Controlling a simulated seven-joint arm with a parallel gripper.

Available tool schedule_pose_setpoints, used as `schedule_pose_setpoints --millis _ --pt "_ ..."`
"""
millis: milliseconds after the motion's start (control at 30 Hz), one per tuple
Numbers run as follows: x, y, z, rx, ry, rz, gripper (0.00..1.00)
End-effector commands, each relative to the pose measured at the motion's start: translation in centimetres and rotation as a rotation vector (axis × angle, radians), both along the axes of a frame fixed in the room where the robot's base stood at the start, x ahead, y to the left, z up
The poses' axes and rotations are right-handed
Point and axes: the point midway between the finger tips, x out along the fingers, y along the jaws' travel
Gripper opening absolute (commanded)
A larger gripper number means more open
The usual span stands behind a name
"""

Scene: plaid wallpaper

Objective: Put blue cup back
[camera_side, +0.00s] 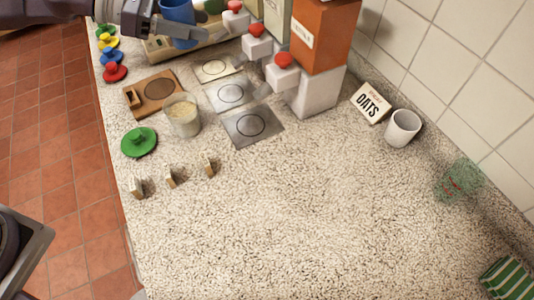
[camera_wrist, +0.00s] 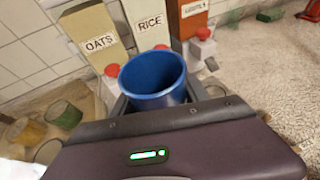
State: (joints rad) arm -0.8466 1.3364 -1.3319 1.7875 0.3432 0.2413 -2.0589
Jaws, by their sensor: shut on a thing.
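The blue cup (camera_side: 178,12) is upright at the top of the side view, held above the counter by my gripper (camera_side: 178,32). In the wrist view the blue cup (camera_wrist: 153,78) shows its open rim, and my gripper (camera_wrist: 160,103) is shut on it with a grey finger on each side. The cup's lower part is hidden in the wrist view. A pale wooden tray or rack (camera_side: 158,52) lies below and behind the cup in the side view. A yellow cup (camera_wrist: 27,131) and a green cup (camera_wrist: 64,115) stand at the wrist view's left.
Dispensers with red knobs, including an orange one (camera_side: 322,35), stand along the wall. Green, yellow, blue and red lids (camera_side: 115,72) line the left edge. The front counter is mostly clear.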

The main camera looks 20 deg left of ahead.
Motion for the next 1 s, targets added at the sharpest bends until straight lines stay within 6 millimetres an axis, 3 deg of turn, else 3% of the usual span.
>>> schedule_pose_setpoints --millis 100,367,700,1000 --pt "-0.1 -0.4 1.9 0.000 -0.001 -0.006 0.08" --pt "-2.3 -5.8 1.7 0.002 -0.001 -0.089 0.08" --pt "-9.0 -16.2 1.6 0.003 -0.004 -0.262 0.08" --pt "-14.3 -21.7 1.6 0.004 -0.009 -0.369 0.08"
